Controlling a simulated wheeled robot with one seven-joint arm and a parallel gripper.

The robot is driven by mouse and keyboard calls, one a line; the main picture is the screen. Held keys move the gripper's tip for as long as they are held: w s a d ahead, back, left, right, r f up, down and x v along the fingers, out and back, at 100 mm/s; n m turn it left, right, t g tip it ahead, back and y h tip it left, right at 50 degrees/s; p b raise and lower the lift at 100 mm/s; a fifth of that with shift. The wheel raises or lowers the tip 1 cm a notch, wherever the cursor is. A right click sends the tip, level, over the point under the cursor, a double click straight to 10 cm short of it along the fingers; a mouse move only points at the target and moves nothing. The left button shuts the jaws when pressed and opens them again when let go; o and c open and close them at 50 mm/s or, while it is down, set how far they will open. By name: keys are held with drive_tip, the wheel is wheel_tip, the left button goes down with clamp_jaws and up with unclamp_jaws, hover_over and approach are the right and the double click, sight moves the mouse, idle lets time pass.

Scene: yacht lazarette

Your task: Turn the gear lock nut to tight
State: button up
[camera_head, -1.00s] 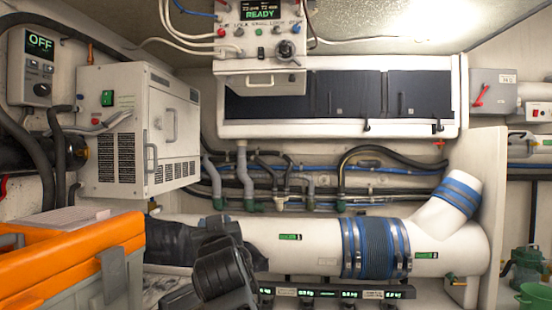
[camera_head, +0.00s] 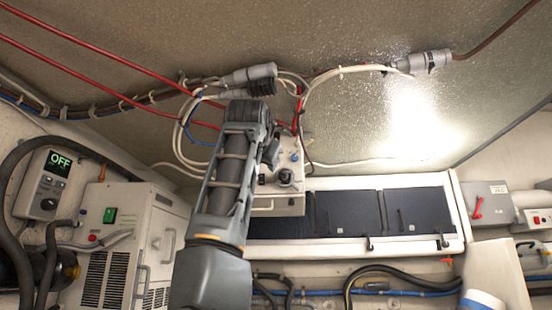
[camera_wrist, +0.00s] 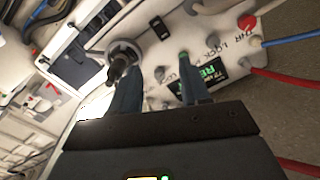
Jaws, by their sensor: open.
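The control panel (camera_head: 262,205) hangs below the ceiling, partly hidden by my raised arm in the head view. A dark knob with a round grey collar (camera_wrist: 123,54), which looks like the gear lock nut, sticks out of the panel. It also shows in the head view (camera_head: 285,176). My gripper (camera_wrist: 158,68) is open and empty, pointing at the panel. In the wrist view the knob is by the left fingertip, not between the fingers; I cannot tell whether they touch. My gripper (camera_head: 269,154) is small and dark in the head view.
A lit display (camera_wrist: 212,76) is partly behind the right finger. Red hoses (camera_wrist: 285,85) and a blue one (camera_wrist: 292,39) enter the panel's edge. Cables and a grey connector (camera_head: 248,76) hang close to my arm. Dark-fronted cabinets (camera_head: 350,215) lie below right.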

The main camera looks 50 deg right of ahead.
wheel_tip(320, 180, up, 4)
drive_tip(key=s+m, duration=0.1)
drive_tip(key=s, duration=0.2)
drive_tip(key=p+x, duration=0.2)
drive_tip(key=x, duration=0.6)
drive_tip(key=shift+d, duration=0.3)
drive_tip(key=shift+s, duration=0.15)
drive_tip(key=shift+c, duration=0.4)
clamp_jaws()
